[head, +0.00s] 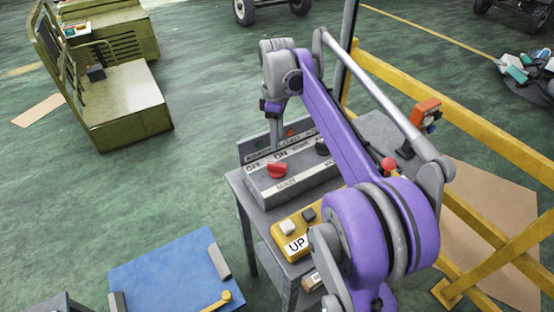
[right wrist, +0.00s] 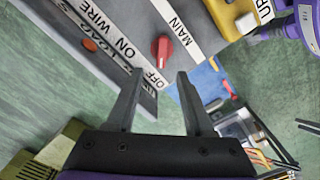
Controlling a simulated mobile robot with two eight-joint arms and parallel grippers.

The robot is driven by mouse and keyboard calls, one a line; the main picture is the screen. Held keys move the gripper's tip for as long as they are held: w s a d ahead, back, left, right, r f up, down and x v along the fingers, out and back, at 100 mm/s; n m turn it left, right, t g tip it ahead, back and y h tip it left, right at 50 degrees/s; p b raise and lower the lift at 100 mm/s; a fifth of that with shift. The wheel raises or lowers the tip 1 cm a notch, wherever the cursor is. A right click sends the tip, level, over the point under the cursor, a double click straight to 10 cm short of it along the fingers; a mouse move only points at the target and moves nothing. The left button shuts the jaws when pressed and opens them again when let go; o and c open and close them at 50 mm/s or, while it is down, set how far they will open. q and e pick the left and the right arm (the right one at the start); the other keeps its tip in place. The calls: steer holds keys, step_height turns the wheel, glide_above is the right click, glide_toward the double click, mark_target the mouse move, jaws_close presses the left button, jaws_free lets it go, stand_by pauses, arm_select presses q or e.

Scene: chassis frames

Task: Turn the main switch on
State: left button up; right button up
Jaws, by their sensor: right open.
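The main switch is a red knob (head: 277,170) on a sloped grey control box (head: 305,183) with the labels OFF, ON and MAIN. In the right wrist view the red knob (right wrist: 162,48) shows just beyond the fingertips, between the OFF/ON strip and the MAIN label (right wrist: 180,33). I cannot tell for sure which label it points at. My right gripper (head: 275,135) hangs fingers-down by the back left of the box. In the right wrist view my right gripper (right wrist: 161,76) is open and empty, apart from the knob. My left gripper is not in view.
A yellow pendant box (head: 297,242) marked UP sits in front of the control box on the grey stand. A yellow railing (head: 470,115) runs along the right. A blue platform (head: 170,270) lies at lower left. Green floor is free at left, before an olive machine (head: 115,105).

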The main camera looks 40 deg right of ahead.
mark_target(277, 164)
steer(key=f, duration=1)
steer(key=shift+s+a+f, duration=0.1)
steer(key=shift+s+f, duration=0.1)
jaws_close()
